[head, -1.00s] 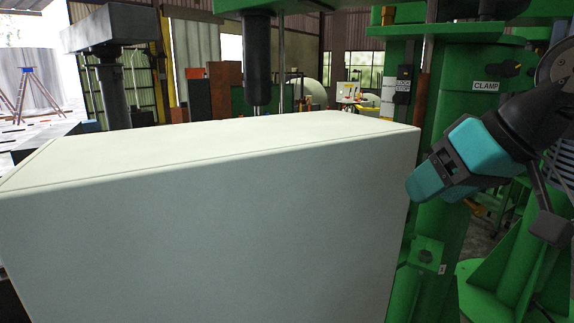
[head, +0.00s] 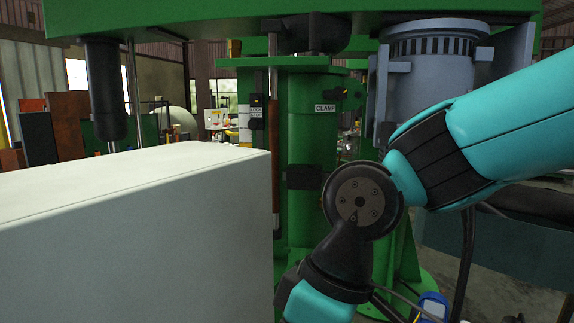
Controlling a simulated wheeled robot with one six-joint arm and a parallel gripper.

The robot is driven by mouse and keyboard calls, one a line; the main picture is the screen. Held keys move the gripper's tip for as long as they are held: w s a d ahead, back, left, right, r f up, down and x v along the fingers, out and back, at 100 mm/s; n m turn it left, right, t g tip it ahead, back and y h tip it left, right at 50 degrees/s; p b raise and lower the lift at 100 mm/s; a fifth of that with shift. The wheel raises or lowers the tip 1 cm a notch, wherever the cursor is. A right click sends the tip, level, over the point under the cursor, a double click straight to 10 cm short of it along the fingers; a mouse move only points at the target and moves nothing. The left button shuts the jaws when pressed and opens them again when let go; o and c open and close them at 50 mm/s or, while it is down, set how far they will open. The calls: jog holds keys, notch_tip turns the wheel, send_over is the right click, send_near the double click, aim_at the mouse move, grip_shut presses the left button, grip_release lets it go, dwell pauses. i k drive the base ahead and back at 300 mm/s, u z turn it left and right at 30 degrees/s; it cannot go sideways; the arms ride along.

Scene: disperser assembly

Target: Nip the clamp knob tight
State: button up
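The clamp knob (head: 340,93) is a small dark shape on the green column (head: 312,150), just above the white CLAMP label (head: 325,108). It is small at this distance, and I cannot tell how tight it is. My arm reaches in from the right, and its dark wrist joint stands below and right of the label. The arm then bends down to the bottom edge. My gripper's fingers are out of the picture, so I cannot see whether they are open or shut. Nothing of my arm visibly touches the knob.
A large pale box (head: 140,220) fills the lower left, its right edge close to the column. A second dark knob (head: 256,123) with a LOCK label (head: 257,109) sits left of the column. A grey motor housing (head: 430,60) hangs at upper right. A blue device (head: 432,306) shows at the bottom.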

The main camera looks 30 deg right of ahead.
aim_at(340, 93)
jog(key=z, duration=0.7)
